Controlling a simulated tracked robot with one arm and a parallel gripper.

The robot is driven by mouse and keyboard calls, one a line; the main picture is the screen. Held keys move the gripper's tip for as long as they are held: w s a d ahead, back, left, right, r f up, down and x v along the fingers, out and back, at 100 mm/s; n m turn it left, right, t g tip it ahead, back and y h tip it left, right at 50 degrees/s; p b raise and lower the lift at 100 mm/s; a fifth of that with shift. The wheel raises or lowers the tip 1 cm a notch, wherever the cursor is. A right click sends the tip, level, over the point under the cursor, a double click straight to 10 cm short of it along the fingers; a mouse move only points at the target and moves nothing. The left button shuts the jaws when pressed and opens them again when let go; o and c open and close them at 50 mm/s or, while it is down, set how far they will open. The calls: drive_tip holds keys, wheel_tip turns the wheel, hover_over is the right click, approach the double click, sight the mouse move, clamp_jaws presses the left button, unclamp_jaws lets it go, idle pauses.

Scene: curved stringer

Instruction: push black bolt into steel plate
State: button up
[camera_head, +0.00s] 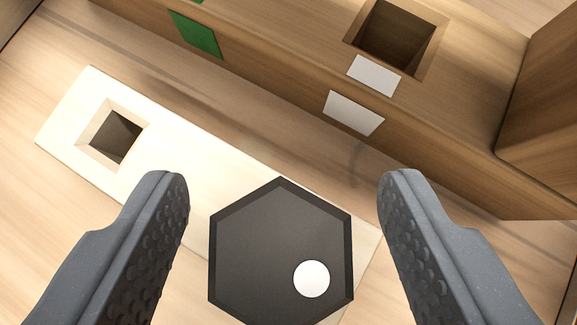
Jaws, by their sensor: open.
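The black bolt (270,240) shows its hexagonal head from above, with a white round dot near its lower right. The head covers the right part of a pale, bright plate (185,145), which appears to be the steel plate. The bolt's shank and how deep it sits are hidden under the head. My gripper (285,182) is open, with one dark, ribbed finger on each side of the head. Clear gaps show between the head and both fingers. The plate has an empty square hole (115,137) at its left end.
A brown wooden beam (290,65) runs diagonally behind the plate. It has a square hole (393,35), white patches (354,112) and a green patch (196,35). A brown block (545,110) stands at the right. Bare wooden surface (50,215) lies at the left.

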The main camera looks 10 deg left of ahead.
drive_tip(key=shift+w+f, duration=0.15)
drive_tip(key=shift+f, duration=0.05)
drive_tip(key=c, duration=1.2)
drive_tip(key=shift+r, duration=0.15)
